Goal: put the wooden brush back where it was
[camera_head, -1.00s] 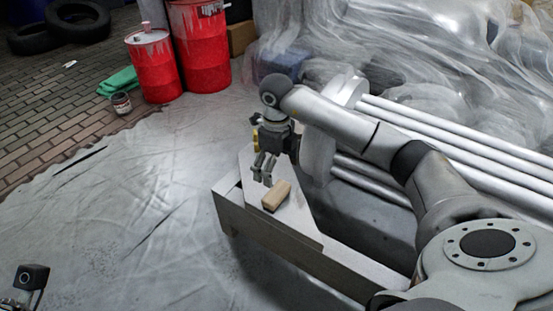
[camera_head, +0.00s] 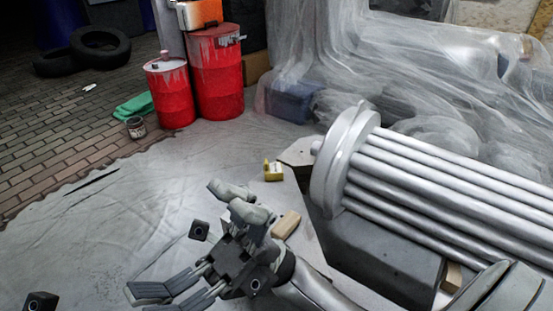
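A light wooden block, which looks like the wooden brush (camera_head: 288,224), lies on a pale bench (camera_head: 309,240) in the middle of the view. Its lower part is hidden behind my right arm, and I cannot make out bristles. My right gripper (camera_head: 172,296) is in front of the bench at lower left of the brush, apart from it. Its fingers point left and stand apart with nothing between them. My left gripper is not in view; only a small dark camera box, probably on my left arm, shows at the lower left edge.
A small yellow item (camera_head: 273,172) stands at the bench's far end. A bundle of silver tubes (camera_head: 440,190) with a round end plate is right of the bench. Red barrels (camera_head: 216,75) and plastic sheeting (camera_head: 410,60) are behind.

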